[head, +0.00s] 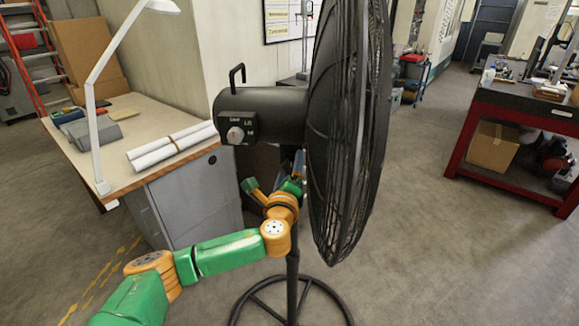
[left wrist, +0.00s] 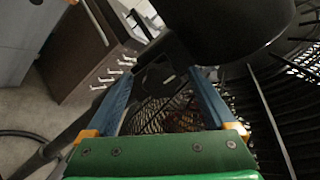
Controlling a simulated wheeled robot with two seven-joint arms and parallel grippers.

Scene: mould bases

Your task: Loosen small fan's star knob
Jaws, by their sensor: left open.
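The black fan (head: 345,130) stands upright on a pole with a ring base; its round cage faces right in the head view. Its motor housing (head: 285,108) carries a light dial on the side. My left gripper (head: 298,166) is under the housing by the pole top, partly hidden by my arm. In the left wrist view its two blue fingers (left wrist: 162,76) are apart, with a dark bracket-like part of the fan (left wrist: 160,72) seen between them. I cannot make out the star knob clearly, nor tell whether the fingers touch anything. My right gripper is not in view.
A workbench (head: 125,108) with a lamp and rolled paper (head: 172,145) stands at the left. A red-framed table (head: 515,95) is at the right. The fan's ring base (head: 238,312) lies on the floor; floor to its right is clear.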

